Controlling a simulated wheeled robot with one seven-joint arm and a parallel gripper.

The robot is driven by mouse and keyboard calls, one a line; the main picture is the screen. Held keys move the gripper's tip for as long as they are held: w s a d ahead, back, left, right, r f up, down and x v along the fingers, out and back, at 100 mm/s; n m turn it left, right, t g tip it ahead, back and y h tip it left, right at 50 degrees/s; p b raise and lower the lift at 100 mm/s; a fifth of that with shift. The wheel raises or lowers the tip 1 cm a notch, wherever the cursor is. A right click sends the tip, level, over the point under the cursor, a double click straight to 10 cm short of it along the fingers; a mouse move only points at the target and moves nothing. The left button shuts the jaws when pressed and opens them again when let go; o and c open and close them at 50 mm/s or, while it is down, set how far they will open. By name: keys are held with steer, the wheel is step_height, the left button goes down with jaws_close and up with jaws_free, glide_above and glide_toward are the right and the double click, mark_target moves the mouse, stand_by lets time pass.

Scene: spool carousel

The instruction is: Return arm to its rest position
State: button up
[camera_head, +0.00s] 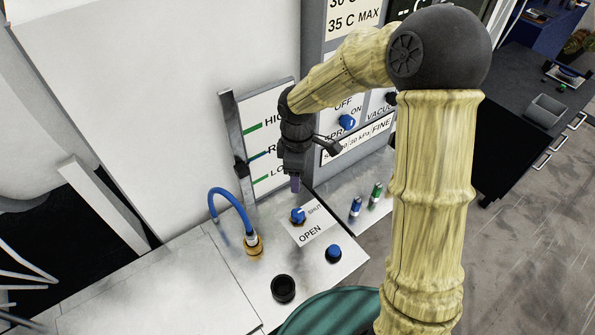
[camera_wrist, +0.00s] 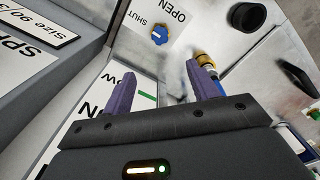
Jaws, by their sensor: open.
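My gripper (camera_head: 296,184) hangs at the end of my bent arm, above the metal worktop and in front of the level sign. In the wrist view its two purple fingers (camera_wrist: 160,90) stand apart with nothing between them. A blue valve knob (camera_head: 298,215) sits on the worktop below the gripper, beside the SHUT and OPEN label (camera_head: 311,235); the knob also shows in the wrist view (camera_wrist: 159,35). No object is held.
A blue hose on a brass fitting (camera_head: 253,243), a black round cup (camera_head: 283,288) and another blue knob (camera_head: 333,253) stand on the worktop (camera_head: 215,290). A panel with a blue switch (camera_head: 347,122) rises behind. Small coloured cylinders (camera_head: 356,206) stand to the right. Floor is open at right.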

steer(key=shift+d, duration=0.1)
steer(key=s+d+r+m+t, duration=0.2)
steer(key=s+d+r+m, duration=0.1)
steer(key=s+d+m, duration=0.9)
steer(key=d+m, duration=0.1)
steer(key=m, duration=0.3)
steer(key=shift+s+d+r+t, duration=0.25)
steer(key=shift+r+t, duration=0.05)
steer(key=shift+r, duration=0.1)
stand_by(0.3)
